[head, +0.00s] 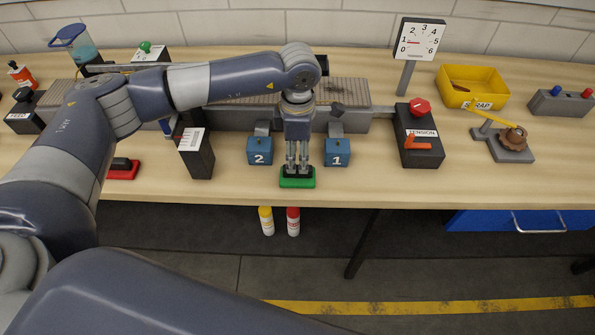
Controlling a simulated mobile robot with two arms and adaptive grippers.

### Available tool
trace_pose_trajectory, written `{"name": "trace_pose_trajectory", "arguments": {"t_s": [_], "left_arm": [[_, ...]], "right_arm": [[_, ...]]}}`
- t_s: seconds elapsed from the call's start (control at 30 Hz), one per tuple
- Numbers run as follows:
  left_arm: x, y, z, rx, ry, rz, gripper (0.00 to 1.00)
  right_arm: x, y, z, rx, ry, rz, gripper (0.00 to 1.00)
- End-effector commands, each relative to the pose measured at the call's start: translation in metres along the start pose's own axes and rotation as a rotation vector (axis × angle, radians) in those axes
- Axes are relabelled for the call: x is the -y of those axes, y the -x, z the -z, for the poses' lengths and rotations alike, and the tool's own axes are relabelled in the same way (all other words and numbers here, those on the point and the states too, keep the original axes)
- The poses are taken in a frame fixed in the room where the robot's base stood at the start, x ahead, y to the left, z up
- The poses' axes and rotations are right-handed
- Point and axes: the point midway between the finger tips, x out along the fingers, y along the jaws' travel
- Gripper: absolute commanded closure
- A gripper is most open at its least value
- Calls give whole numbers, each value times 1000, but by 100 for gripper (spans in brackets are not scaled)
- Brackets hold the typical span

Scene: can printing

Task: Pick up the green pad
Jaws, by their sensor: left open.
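The green pad (297,182) lies near the front edge of the wooden table, between and in front of two blue blocks. It has a green base and a dark upper part. My left gripper (297,171) points straight down over the pad, with its fingertips at the pad's dark top. The fingers are open, one toward each side of the dark part. I cannot tell whether they touch it. My right gripper is not in view.
Blue blocks marked 2 (260,151) and 1 (337,152) stand close on either side of my left gripper. A red pad (122,172) lies further left. A tension box (418,140) and yellow scrap bin (471,88) stand to the right. Bare table (375,185) lies front right.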

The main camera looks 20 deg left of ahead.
Motion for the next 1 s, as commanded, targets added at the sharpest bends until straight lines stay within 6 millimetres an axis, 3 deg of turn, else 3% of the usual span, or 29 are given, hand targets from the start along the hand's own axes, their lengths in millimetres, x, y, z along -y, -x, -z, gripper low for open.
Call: {"name": "trace_pose_trajectory", "arguments": {"t_s": [0.4, 0.7, 0.9, 1.0], "left_arm": [[4, -46, 1, 0, 0, 3, 57], [3, -53, 0, 2, -1, 0, 57], [3, -52, 0, 2, 0, 1, 100], [3, -52, 0, 2, 0, 1, 100]], "right_arm": [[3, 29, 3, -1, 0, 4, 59], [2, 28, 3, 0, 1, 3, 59], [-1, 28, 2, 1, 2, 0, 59], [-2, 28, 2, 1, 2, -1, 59]]}}
